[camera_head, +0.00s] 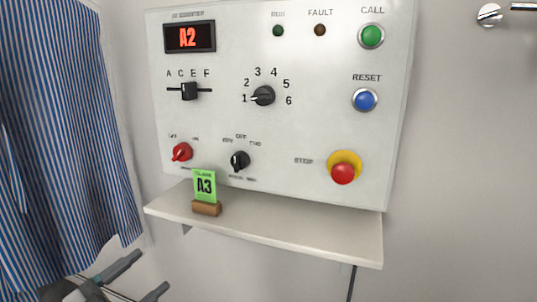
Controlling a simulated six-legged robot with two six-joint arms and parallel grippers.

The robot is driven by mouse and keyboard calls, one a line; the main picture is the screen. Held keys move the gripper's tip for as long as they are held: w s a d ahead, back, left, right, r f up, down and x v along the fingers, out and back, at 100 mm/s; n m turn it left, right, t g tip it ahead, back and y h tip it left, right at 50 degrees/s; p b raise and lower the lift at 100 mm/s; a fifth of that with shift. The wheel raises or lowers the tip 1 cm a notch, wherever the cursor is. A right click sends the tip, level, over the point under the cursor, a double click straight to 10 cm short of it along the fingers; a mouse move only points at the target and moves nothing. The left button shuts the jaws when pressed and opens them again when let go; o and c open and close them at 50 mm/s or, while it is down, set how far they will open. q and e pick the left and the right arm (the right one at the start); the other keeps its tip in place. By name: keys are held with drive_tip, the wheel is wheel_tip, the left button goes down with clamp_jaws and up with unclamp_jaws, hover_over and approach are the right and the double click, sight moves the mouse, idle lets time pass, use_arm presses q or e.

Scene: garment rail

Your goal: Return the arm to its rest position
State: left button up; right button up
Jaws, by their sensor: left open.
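My left gripper (139,279) shows at the bottom left of the head view, below the shelf. Its two dark fingers are apart with nothing between them. It is clear of the shelf and the panel, and it is near the hem of the striped garment. The rest of my left arm is mostly cut off by the bottom edge. My right gripper is not in the picture.
A white control panel (225,130) on the wall has knobs, buttons and a display reading A2. A blue striped garment (60,140) hangs at the left.

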use_arm(q)
drive_tip(key=w+d+f+n+g+y, duration=0.1)
drive_tip(key=w+d+f+n, duration=0.15)
drive_tip(key=f, duration=0.45)
drive_tip(key=w+d+f+n+y, duration=0.1)
drive_tip(key=w+d+f+n, duration=0.15)
drive_tip(key=f, duration=0.55)
drive_tip(key=s+d+f+n+g+y, duration=0.2)
drive_tip(key=s+f+n+g, duration=0.1)
drive_tip(key=f, duration=0.6)
drive_tip(key=s+d+f+n+g+y, duration=0.2)
drive_tip(key=d+f+n, duration=0.1)
drive_tip(key=f, duration=0.7)
drive_tip(key=s+f+n+g+y, duration=0.4)
drive_tip(key=s+f+g, duration=0.5)
drive_tip(key=s+f, duration=0.6)
drive_tip(key=s+r+n+h+p, duration=0.1)
drive_tip(key=s+r+p, duration=0.2)
drive_tip(key=r+p, duration=1.7)
wheel_tip(320, 180, up, 2)
drive_tip(key=shift+r+g, duration=0.1)
drive_tip(key=shift+g, duration=0.2)
drive_tip(key=shift+s+a, duration=0.1)
